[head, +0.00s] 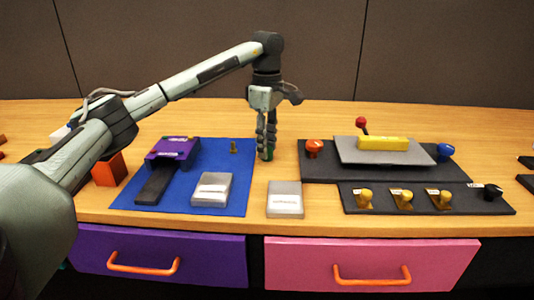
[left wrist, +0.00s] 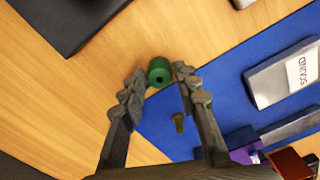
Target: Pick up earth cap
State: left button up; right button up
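A small green cap (left wrist: 160,72), a short cylinder with a dark hole in its end, shows in the left wrist view at the fingertips of my left gripper (left wrist: 158,82). I take it to be the earth cap, though no label on it can be read. The two fingers are spread, one on each side of the cap. Whether they touch it I cannot tell. In the head view my left gripper (head: 266,146) points down over the wooden table beside the blue mat, and a bit of the green cap (head: 269,154) shows, mostly hidden by the fingers. My right gripper is not in view.
The blue mat (head: 225,158) holds a purple device (head: 174,149), a small brass piece (head: 233,147) and a grey block (head: 212,188). Another grey block (head: 285,200) stands in front. Dark panels (head: 317,168) with a yellow bar (head: 382,143) and several knobs lie right.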

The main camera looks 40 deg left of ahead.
pick_arm(q)
jog(key=shift+c, duration=1.4)
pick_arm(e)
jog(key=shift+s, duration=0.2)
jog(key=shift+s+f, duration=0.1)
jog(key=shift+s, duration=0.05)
pick_arm(q)
jog(key=shift+r, duration=0.1)
